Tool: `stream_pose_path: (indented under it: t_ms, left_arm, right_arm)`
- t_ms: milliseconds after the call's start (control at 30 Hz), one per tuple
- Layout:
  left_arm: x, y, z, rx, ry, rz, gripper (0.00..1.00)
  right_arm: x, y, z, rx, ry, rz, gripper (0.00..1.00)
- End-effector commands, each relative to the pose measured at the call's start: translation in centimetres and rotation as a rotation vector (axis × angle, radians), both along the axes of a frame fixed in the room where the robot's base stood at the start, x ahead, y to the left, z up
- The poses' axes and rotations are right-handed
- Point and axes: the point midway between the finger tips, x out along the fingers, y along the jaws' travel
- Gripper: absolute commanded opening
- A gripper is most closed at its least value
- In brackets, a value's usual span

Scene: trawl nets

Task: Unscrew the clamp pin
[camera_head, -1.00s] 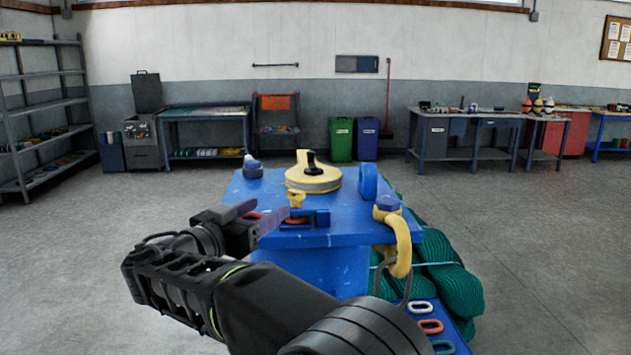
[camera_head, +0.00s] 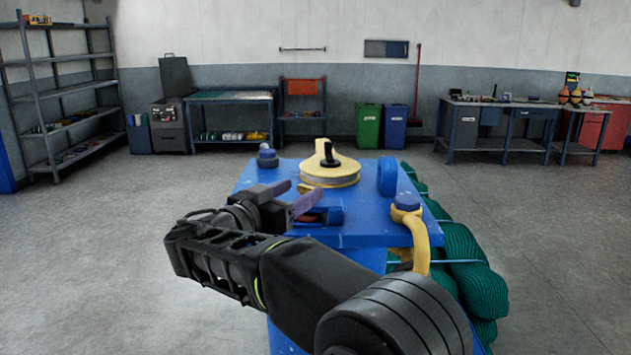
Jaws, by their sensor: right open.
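A small yellow piece (camera_head: 304,188), which looks like the clamp pin's head, stands at the front left of the blue table top (camera_head: 357,232). It is partly hidden by my gripper. A blue clamp (camera_head: 333,215) with a red part sits beside it at the front edge. My right gripper (camera_head: 292,195) is open, its two purple fingers pointing right at the yellow piece. One finger overlaps it in the picture; I cannot tell whether they touch. My left gripper is not in view.
The floor to the left is clear.

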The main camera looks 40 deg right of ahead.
Motion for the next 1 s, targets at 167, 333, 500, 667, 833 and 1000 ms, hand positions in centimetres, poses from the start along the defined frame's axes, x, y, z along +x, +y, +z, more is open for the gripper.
stream_pose_path:
  t_ms: [167, 333, 500, 667, 833, 1000]
  left_arm:
    - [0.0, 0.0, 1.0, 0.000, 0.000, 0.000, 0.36]
    - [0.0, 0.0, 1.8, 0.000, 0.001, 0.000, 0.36]
    - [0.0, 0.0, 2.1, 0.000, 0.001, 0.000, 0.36]
    - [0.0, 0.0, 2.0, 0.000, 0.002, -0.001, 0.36]
    - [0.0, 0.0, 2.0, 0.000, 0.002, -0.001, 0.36]
    - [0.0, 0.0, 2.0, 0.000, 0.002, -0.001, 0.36]
  right_arm:
    - [0.5, -2.3, 0.4, 0.000, -0.001, -0.007, 0.60]
    - [1.4, -4.8, 0.4, -0.003, -0.002, -0.004, 0.60]
    - [1.9, -6.0, 0.2, -0.001, -0.001, -0.002, 0.60]
    - [1.9, -6.1, 0.1, -0.001, -0.001, -0.001, 0.60]
    - [1.9, -6.1, 0.1, 0.000, -0.002, -0.001, 0.56]
    - [1.9, -6.1, 0.1, 0.000, -0.002, -0.001, 0.42]
